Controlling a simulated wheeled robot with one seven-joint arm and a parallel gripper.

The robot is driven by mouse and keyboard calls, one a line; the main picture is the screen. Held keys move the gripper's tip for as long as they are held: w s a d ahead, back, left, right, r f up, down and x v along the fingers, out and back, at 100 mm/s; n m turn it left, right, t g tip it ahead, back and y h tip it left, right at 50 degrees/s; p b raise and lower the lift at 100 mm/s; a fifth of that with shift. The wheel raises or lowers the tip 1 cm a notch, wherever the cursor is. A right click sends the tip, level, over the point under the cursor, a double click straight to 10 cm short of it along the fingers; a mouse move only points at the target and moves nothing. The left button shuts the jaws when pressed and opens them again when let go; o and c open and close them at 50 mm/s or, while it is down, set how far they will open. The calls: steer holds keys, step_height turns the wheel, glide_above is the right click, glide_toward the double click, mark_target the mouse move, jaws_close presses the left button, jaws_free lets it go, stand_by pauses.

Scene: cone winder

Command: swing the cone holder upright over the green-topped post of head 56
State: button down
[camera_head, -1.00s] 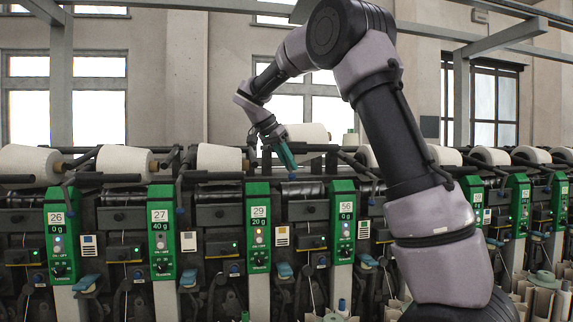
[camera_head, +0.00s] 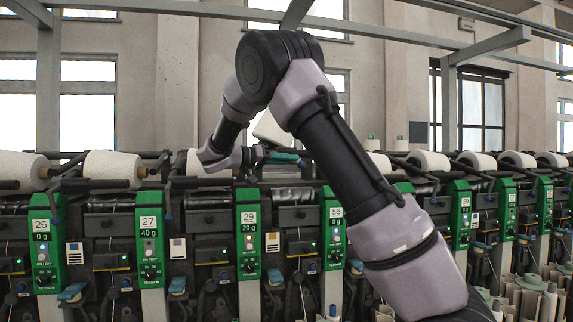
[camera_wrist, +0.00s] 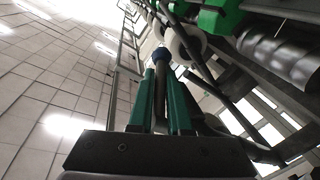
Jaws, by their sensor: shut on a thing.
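The post of head 56 (camera_head: 335,235) is green, with its number on a white label near the top. My gripper (camera_head: 294,158) is above and slightly left of it, its green fingers pointing right in the head view. A white cone (camera_head: 270,128) stands tilted just above and behind the fingers. Most of the holder is hidden by my gripper and arm in the head view.
Posts of heads 29 (camera_head: 248,235) and 27 (camera_head: 150,250) stand to the left. Other white cones lie along the machine, one (camera_head: 108,168) at the left. In the wrist view a green part (camera_wrist: 215,17) and cones (camera_wrist: 185,45) are close to the right.

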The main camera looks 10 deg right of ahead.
steer(key=shift+d+r+n+t+h, duration=0.1)
steer(key=shift+r+n+t+h, duration=0.2)
steer(key=shift+h, duration=0.5)
steer(key=shift+d+r+n+t+h, duration=0.15)
steer(key=shift+r+h, duration=0.25)
steer(key=shift+h, duration=0.4)
steer(key=c, duration=0.9)
jaws_free()
steer(key=shift+o, duration=0.2)
steer(key=shift+a, duration=0.1)
steer(key=v, duration=1)
steer(key=shift+a+f, duration=0.25)
steer(key=shift+a, duration=0.05)
steer(key=shift+s, duration=0.1)
